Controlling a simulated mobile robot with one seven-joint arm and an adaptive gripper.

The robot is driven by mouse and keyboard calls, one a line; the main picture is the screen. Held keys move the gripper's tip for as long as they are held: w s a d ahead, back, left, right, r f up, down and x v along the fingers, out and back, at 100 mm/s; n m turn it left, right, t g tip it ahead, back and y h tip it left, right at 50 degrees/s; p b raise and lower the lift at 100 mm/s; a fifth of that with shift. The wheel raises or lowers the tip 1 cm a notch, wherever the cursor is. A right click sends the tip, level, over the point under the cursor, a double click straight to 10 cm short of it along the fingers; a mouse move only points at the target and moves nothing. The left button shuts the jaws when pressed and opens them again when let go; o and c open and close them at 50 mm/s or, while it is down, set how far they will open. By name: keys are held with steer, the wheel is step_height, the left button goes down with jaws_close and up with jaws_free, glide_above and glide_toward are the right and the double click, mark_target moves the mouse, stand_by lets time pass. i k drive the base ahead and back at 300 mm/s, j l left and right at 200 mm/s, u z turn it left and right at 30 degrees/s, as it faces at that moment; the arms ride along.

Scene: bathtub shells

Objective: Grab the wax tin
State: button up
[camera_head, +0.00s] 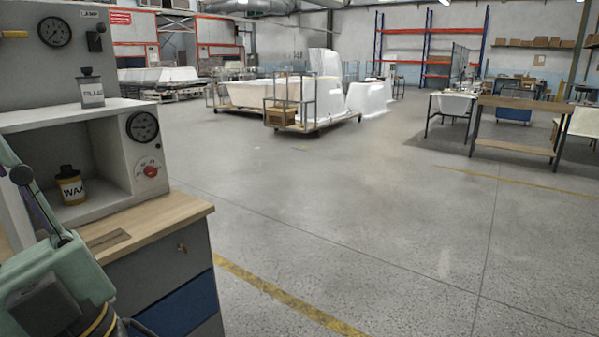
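The wax tin (71,188) is a small container with a yellow-orange body, a dark cap and a white label reading "WAX". It stands upright in the open niche of the grey cabinet (102,156) at the left. My arm shows at the lower left, in front of and below the niche, apart from the tin as far as I can see. My gripper's fingertips do not show in this view.
A grey tin (92,92) stands on the shelf above the niche. A wooden counter (150,220) juts out below, over blue and grey drawers. A gauge (143,127) and red knob (151,171) sit right of the niche. Open concrete floor (350,210) lies to the right.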

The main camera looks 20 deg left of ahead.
mark_target(72, 190)
steer(key=k+j+u, duration=0.1)
steer(key=j+u, duration=0.2)
steer(key=u, duration=0.15)
steer(key=j+u, duration=0.3)
steer(key=u, duration=0.2)
steer(key=j+u, duration=0.45)
steer(key=i+l+u, duration=0.15)
steer(key=l+u, duration=0.2)
steer(key=l, duration=0.7)
steer(key=l+u, duration=0.3)
steer(key=l, duration=0.75)
steer(key=l+u, duration=0.35)
steer(key=l, duration=0.75)
